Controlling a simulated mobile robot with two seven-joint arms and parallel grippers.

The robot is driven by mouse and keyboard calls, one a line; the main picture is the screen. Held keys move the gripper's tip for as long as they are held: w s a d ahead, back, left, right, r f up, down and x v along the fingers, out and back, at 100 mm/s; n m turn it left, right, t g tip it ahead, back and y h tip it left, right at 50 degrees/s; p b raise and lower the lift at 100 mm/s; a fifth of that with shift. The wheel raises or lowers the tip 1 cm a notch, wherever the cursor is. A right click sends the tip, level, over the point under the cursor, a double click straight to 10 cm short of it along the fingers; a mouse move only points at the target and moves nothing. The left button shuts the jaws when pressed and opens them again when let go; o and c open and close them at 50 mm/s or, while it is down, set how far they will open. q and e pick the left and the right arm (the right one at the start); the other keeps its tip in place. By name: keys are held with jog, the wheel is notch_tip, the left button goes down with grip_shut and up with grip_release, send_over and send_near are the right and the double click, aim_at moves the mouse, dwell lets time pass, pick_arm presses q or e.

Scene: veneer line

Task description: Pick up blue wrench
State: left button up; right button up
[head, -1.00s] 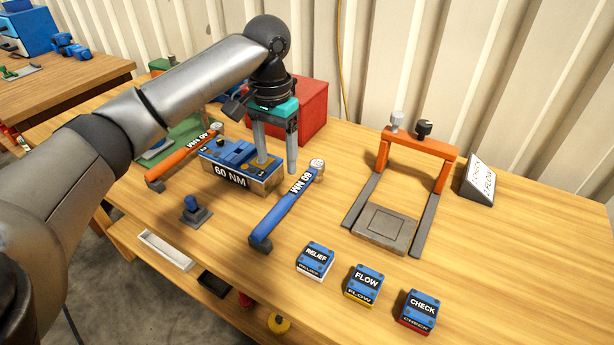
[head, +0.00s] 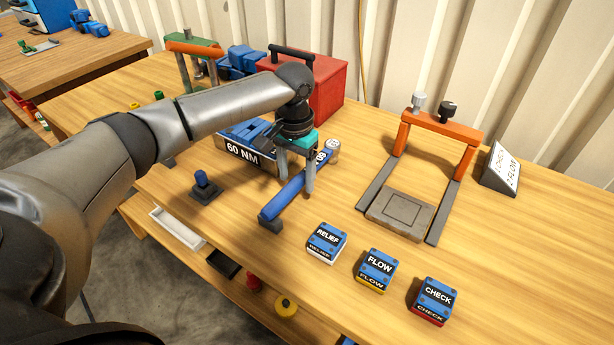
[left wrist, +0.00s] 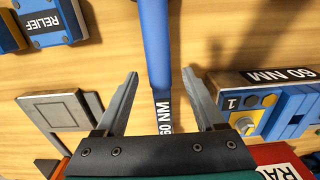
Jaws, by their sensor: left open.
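The blue wrench (head: 285,200), marked 60 NM, lies on the wooden bench, its handle end toward the front edge. In the left wrist view the blue wrench (left wrist: 156,40) runs between the fingers. My left gripper (head: 294,190) is open over the wrench, one finger on each side of it. It also shows in the left wrist view (left wrist: 160,74), with a gap on both sides of the shaft. I cannot tell whether the fingertips are level with the shaft. My arm and gripper hide part of the wrench. My right gripper is not in view.
The blue unit marked 60 NM (head: 240,152) stands just left of the wrench. RELIEF (head: 327,240), FLOW (head: 377,268) and CHECK (head: 435,297) blocks line the front. An orange-framed fixture (head: 438,127) stands to the right, a red toolbox (head: 325,85) behind.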

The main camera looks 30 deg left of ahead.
pick_arm(q)
notch_tip(320, 180, down, 3)
jog(key=shift+r, duration=0.2)
grip_shut()
dwell(0.5)
jog(key=shift+r, duration=0.1)
dwell(0.7)
